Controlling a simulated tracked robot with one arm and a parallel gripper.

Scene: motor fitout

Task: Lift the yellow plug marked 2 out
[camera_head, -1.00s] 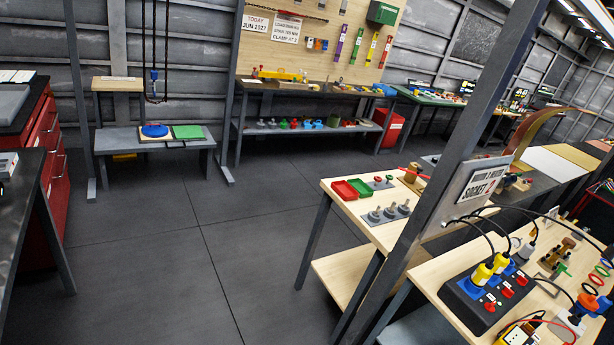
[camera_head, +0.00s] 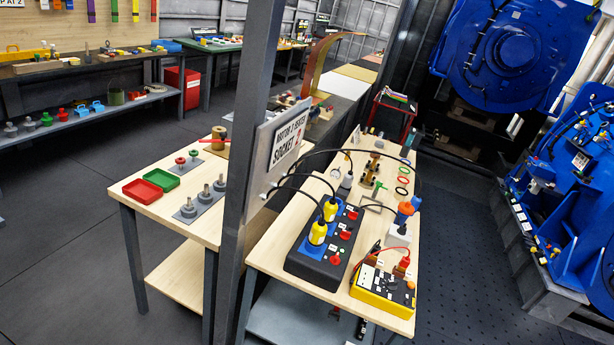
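Two yellow plugs stand upright in blue sockets on a black socket box (camera_head: 312,266) on the right-hand wooden bench. The nearer yellow plug (camera_head: 317,233) and the farther yellow plug (camera_head: 331,208) each have a black cable running up to the sign panel. Their numbers are too small to read, so I cannot tell which is marked 2. Red switches (camera_head: 346,235) sit beside the sockets. The sign (camera_head: 288,142) above reads "SOCKET 2" in its lower line. My gripper is not in view.
A grey post (camera_head: 244,170) stands between the left bench (camera_head: 165,208) and the socket bench. A yellow meter (camera_head: 382,290) lies right of the box. Large blue motors (camera_head: 510,50) stand at the right. Dark floor (camera_head: 60,260) is clear at left.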

